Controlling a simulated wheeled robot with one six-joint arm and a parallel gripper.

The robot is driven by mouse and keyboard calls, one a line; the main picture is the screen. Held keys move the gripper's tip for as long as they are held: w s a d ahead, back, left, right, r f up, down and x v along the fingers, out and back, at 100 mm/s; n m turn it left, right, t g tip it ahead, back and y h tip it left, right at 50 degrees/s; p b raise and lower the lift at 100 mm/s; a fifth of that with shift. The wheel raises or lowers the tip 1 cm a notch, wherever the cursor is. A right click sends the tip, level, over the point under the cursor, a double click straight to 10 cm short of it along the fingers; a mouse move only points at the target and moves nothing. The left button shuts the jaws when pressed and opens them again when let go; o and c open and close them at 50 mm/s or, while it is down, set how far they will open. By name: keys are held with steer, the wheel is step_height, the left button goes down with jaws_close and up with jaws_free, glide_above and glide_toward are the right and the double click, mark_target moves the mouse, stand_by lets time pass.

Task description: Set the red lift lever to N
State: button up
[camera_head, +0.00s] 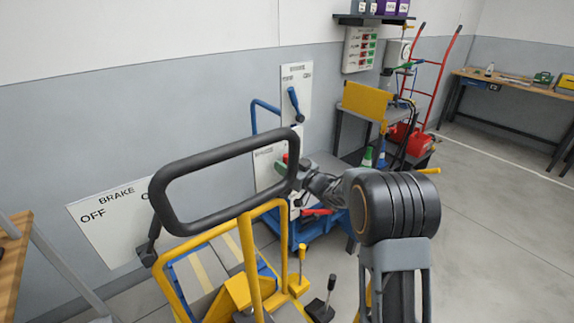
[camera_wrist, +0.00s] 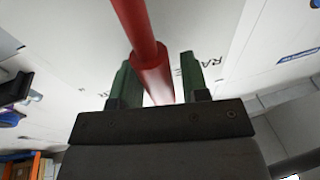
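The red lift lever (camera_wrist: 150,60) comes down from the top of the wrist view, with a thicker grip at its near end. My gripper (camera_wrist: 160,85) has its two green fingers apart, one on each side of the grip. The grip overlaps the left finger in the picture, and a narrow gap shows beside the right finger. In the head view, a small red bit of the lever (camera_head: 285,157) shows at my gripper (camera_head: 288,168), in front of a white panel. Most of the lever and the panel's marks are hidden there, so its position cannot be read.
A large black loop handle (camera_head: 225,147) and a yellow frame (camera_head: 250,212) stand close in front. A blue lever (camera_head: 294,104) is on the wall panel above. A BRAKE panel (camera_head: 103,222) is at left. A blue cart (camera_head: 283,232) stands below my arm. Floor at right is clear.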

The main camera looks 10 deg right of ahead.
steer(key=shift+o, duration=1)
steer(key=shift+d, duration=0.1)
steer(key=shift+s+d, duration=0.15)
steer(key=v, duration=1.3)
steer(key=shift+s+d+f, duration=0.1)
steer(key=shift+d, duration=0.05)
